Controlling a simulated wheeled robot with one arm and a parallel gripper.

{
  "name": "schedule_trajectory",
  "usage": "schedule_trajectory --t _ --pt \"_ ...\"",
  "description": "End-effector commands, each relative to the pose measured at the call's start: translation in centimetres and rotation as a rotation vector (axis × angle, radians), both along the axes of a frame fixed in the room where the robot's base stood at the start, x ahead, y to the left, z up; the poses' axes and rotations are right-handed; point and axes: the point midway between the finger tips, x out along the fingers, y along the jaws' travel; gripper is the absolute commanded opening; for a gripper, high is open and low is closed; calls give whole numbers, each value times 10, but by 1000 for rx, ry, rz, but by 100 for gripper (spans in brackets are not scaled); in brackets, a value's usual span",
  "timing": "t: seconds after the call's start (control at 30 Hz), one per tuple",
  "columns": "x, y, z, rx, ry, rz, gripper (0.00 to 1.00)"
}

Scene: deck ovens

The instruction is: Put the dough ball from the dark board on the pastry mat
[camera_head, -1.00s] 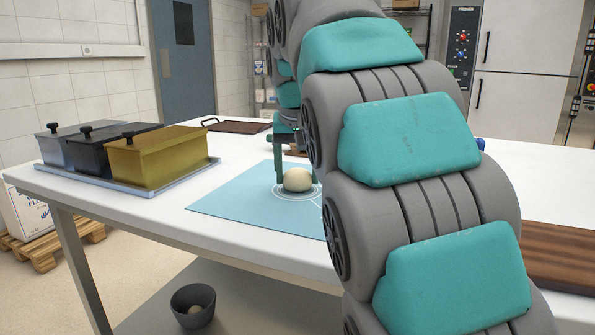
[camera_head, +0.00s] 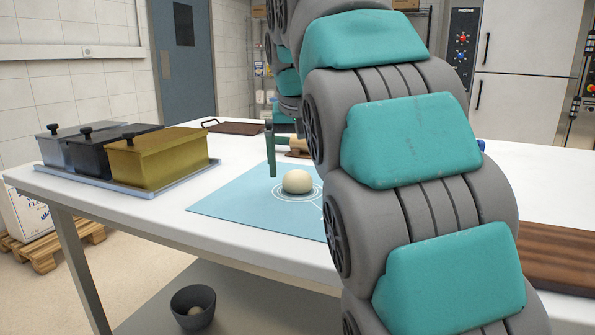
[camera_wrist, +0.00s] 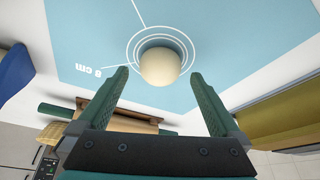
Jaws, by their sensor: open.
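The pale dough ball (camera_head: 297,181) rests on the light-blue pastry mat (camera_head: 232,198), on its printed rings. In the wrist view the ball (camera_wrist: 162,68) sits over the circles of the mat (camera_wrist: 85,40), beyond and between the fingertips. My gripper (camera_wrist: 160,75) is open and empty. In the head view one green finger shows behind the ball, with its tip above the mat; the rest is partly hidden by my arm. A dark brown board (camera_head: 558,258) lies at the right of the table, bare where visible.
Three lidded tins (camera_head: 155,157) stand on a tray at the left. Another brown board (camera_head: 238,127) lies at the back. A small wooden item (camera_head: 298,153) is behind the gripper. A dark bowl (camera_head: 193,307) with a pale ball is on the lower shelf.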

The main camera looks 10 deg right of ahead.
Motion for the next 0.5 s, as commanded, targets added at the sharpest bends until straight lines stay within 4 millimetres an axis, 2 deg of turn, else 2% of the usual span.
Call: schedule_trajectory --t 0.27,0.33,0.5 --pt "-9 2 28 1 -3 -1 100" --pt "-14 3 41 1 -2 -1 100" --pt "-19 4 52 0 -1 -1 100"
